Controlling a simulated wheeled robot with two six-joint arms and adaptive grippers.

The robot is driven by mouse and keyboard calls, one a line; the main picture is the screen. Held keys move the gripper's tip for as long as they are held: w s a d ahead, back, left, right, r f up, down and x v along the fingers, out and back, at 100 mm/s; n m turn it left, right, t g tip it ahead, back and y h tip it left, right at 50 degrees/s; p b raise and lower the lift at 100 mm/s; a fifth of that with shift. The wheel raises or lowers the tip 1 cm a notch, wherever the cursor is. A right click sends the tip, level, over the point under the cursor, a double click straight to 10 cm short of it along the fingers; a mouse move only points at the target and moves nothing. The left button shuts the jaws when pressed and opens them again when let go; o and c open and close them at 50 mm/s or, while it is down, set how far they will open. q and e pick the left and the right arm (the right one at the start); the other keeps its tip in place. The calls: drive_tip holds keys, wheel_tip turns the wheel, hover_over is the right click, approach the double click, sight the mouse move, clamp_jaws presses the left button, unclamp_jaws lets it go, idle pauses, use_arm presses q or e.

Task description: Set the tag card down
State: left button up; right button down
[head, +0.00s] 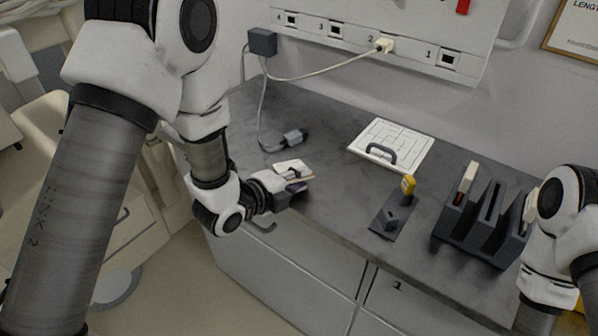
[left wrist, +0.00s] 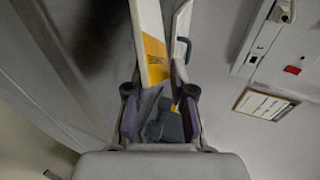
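The tag card (head: 293,167) is a pale flat piece at the tip of my left gripper (head: 287,189), near the desk's left front edge. In the left wrist view a white strip with a yellow printed band, which looks like the card (left wrist: 154,58), runs out from between the fingers of my left gripper (left wrist: 160,93). Whether the card touches the desk (head: 330,215) is unclear. My right gripper is out of view; only part of that arm shows at the right edge.
A white panel with a dark handle (head: 405,140) lies at the back. A dark stand with a yellow top (head: 392,215) and a dark slotted rack (head: 462,228) stand to the right. A grey plug on a cable (head: 292,139) lies behind. Bare desk lies between gripper and stand.

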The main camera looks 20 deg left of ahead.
use_arm(q)
drive_tip(key=shift+v, duration=1.95)
wheel_tip(320, 180, up, 8)
drive_tip(key=s+a+p, duration=0.1)
drive_tip(key=s+p, duration=0.2)
drive_tip(key=p, duration=0.5)
drive_tip(key=s+a+f+n+g+y, duration=0.1)
drive_tip(key=s+f+n+g, duration=0.35)
drive_tip(key=f, duration=0.75)
drive_tip(key=s+a+f+n+g+y, duration=0.1)
drive_tip(key=s+a+f+g+y, duration=0.1)
drive_tip(key=s+f, duration=0.75)
drive_tip(key=s+a+f+n+g+y, duration=0.2)
drive_tip(key=s+a+f+n+g, duration=0.2)
drive_tip(key=s+n, duration=0.6)
wheel_tip(320, 180, down, 4)
drive_tip(key=n+g, duration=0.2)
drive_tip(key=n, duration=0.6)
drive_tip(key=shift+r+y, duration=0.15)
drive_tip(key=shift+y, duration=0.25)
